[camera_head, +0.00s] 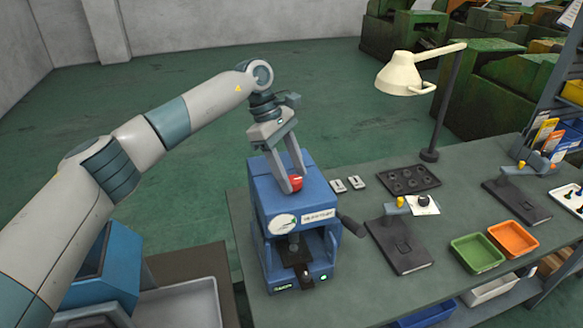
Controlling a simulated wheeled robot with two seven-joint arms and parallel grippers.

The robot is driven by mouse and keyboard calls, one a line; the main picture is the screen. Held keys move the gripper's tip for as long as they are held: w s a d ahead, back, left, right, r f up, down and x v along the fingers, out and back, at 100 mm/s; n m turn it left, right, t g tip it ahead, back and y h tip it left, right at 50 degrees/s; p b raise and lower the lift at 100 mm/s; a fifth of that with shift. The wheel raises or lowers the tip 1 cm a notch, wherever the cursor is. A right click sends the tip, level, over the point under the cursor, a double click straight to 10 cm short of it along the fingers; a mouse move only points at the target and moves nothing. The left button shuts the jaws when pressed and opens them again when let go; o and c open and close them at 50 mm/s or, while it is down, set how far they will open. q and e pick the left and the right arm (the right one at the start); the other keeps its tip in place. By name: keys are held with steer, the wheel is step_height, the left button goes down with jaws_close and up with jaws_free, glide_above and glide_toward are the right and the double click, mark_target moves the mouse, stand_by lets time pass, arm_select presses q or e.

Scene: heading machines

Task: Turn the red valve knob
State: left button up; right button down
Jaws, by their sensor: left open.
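The red valve knob (296,183) sits on top of the blue machine (263,196) near the left end of the green workbench. My left gripper (290,176) points down over the machine's top. It is open, with its two fingers at either side of the knob. The fingers partly hide the knob, and I cannot tell whether they touch it. A dark lever (351,226) sticks out of the machine's right side. My right gripper is not in view.
The workbench (329,286) carries a dark tray with round recesses (409,180), a cream lamp (402,75), two dark plates, a green bin (477,253) and an orange bin (513,238). Two small grey pieces (347,184) lie right of the machine. Green machines stand behind.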

arm_select(q)
steer(key=shift+f, duration=0.1)
steer(key=c, duration=1.1)
steer(key=shift+o, duration=0.2)
